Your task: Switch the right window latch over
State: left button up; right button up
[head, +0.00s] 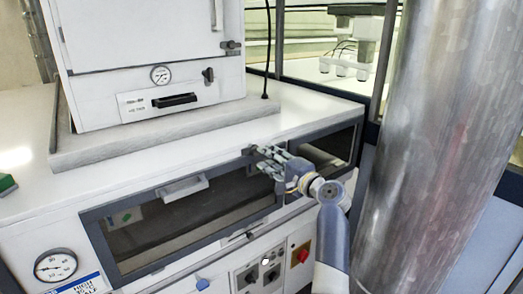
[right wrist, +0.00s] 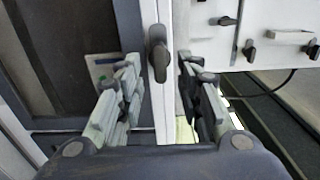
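The window latch (right wrist: 158,52) is a dark, rounded handle on a pale strip beside the window frame, lengthwise along the strip in the right wrist view. My right gripper (right wrist: 159,72) is open, with one finger on each side of the latch and a visible gap on both sides. In the head view my right gripper (head: 264,160) is at the top edge of the long dark window (head: 160,226), towards its right end. There the gripper hides most of the latch. I cannot tell how deep the fingers reach around it. My left gripper is not in view.
A white cabinet (head: 140,50) with a gauge and handle stands on the machine top (head: 30,120). A thick metal column (head: 435,130) rises close to the right of my right arm. Knobs and a red button (head: 302,255) sit on the panel below the window.

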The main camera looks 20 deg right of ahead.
aim_at(254, 151)
jog(key=shift+p+x, duration=0.4)
jog(key=shift+x, duration=1.6)
jog(key=shift+c, duration=0.3)
grip_shut()
